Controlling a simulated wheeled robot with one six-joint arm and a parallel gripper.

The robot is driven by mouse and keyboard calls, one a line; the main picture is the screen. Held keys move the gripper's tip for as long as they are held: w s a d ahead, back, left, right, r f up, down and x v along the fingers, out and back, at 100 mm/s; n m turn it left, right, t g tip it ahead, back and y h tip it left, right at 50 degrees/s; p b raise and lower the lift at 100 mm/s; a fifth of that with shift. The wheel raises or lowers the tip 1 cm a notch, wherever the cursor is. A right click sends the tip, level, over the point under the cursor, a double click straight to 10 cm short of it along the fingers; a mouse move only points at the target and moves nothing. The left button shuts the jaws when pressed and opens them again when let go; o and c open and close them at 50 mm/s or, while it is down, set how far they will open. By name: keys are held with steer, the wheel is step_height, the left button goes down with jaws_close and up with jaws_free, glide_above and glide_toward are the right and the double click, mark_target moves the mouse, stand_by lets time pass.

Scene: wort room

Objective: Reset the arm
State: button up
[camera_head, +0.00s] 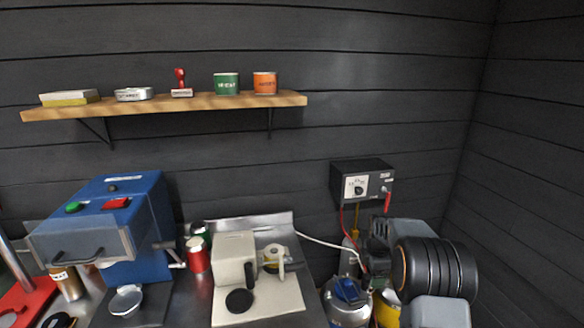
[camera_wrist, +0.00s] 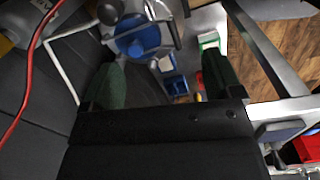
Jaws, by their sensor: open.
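My gripper (camera_wrist: 160,84) shows in the wrist view with its two dark green fingers spread apart. Nothing is held between them. Beyond the fingers is a steel vessel with a blue top (camera_wrist: 132,40), apart from the fingers as far as I can tell. In the head view my arm is folded at the lower right, its dark rounded link in front of the wall corner. The gripper's fingers cannot be made out clearly there. The steel vessel with its blue fitting (camera_head: 348,294) stands just left of my arm.
A control box (camera_head: 362,182) with a dial and red lead hangs on the wall above my arm. A blue machine (camera_head: 125,215), red can (camera_head: 197,257) and cream device (camera_head: 233,262) stand on the steel bench. A wooden shelf (camera_head: 190,105) is above. Wooden floor (camera_wrist: 290,45) shows.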

steer(key=s+a+r+m+t, duration=0.1)
steer(key=s+a+r+m, duration=0.3)
steer(key=s+r+m, duration=0.35)
steer(key=s+a+r+m+t, duration=0.2)
steer(key=s+a+r+m, duration=0.3)
steer(key=s+r, duration=0.45)
steer(key=s+a+f+m, duration=0.1)
steer(key=s+m, duration=0.4)
steer(key=s, duration=0.6)
steer(key=shift+a+f+t, duration=0.3)
steer(key=shift+a+f, duration=0.05)
steer(key=shift+f, duration=0.45)
steer(key=shift+w+m, duration=0.1)
steer(key=shift+m, duration=0.15)
